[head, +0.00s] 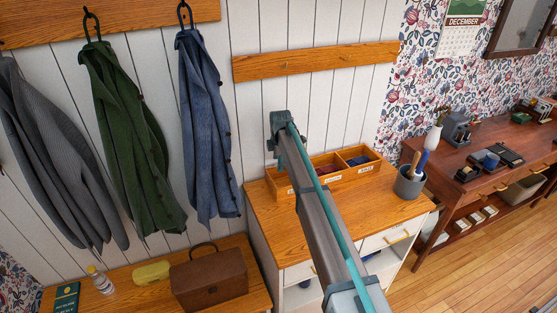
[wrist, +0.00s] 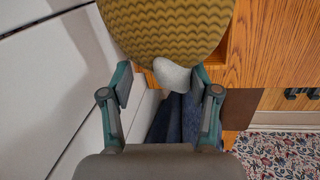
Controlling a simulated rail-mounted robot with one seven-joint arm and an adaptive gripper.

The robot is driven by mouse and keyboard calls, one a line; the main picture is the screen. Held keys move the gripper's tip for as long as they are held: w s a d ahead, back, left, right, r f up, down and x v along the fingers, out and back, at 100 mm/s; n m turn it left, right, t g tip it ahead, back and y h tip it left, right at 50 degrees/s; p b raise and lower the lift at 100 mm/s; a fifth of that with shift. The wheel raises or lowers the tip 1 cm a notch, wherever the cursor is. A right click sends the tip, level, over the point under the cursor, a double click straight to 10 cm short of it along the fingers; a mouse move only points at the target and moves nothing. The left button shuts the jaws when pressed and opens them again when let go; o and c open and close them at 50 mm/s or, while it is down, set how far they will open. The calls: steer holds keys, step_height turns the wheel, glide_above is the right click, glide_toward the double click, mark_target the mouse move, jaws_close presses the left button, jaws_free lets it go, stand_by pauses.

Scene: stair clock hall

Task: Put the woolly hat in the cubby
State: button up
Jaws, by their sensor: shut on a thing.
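The woolly hat (wrist: 168,25) is mustard yellow with a dark zigzag pattern and a pale grey pom-pom (wrist: 172,75). In the wrist view it fills the top middle, beyond my fingers. My gripper (wrist: 161,82) is shut on the hat, with the pom-pom between its two teal fingertips. In the head view my arm reaches up and away over the cabinet, and the hat cannot be made out. An open wooden box with labelled compartments (head: 283,186) stands on the cabinet, partly behind my arm. I cannot tell whether one of these compartments is the cubby.
A grey coat (head: 60,150), green coat (head: 125,140) and blue coat (head: 208,130) hang at the left. Below are a brown bag (head: 208,279) and a yellow case (head: 151,272). A grey pot with tools (head: 409,184) stands on the cabinet (head: 262,211). A desk (head: 500,177) is at the right.

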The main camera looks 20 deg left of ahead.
steer(key=shift+f+b, duration=1.9)
steer(key=shift+f, duration=3.25)
steer(key=o, duration=1.5)
steer(key=shift+c, duration=0.2)
steer(key=shift+r, duration=0.1)
steer(key=shift+r+p, duration=1.8)
steer(key=shift+r, duration=3.6)
